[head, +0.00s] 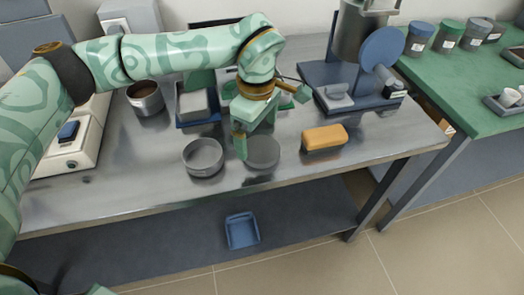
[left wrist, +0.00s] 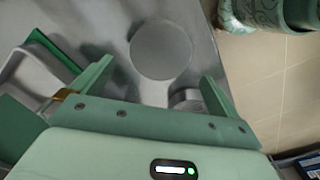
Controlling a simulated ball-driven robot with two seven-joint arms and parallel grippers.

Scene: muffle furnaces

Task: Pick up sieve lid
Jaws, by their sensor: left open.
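The sieve lid is a flat grey disc (head: 263,152) lying on the steel bench near its front edge. In the left wrist view the lid (left wrist: 160,50) lies beyond the open fingers, with nothing over it. My left gripper (head: 242,146) points down beside the lid in the head view, at its left and back edge, and partly covers it. In the left wrist view the gripper (left wrist: 157,84) has its two green fingers wide apart with nothing held. Whether a fingertip touches the bench cannot be told. My right gripper is not in view.
A round grey sieve pan (head: 203,157) stands just left of the lid. An orange block (head: 324,138) lies to the right. Behind are a brown-filled pot (head: 145,97), a blue tray (head: 198,119) and a blue-based machine (head: 360,95). A blue bin (head: 242,231) sits on the lower shelf.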

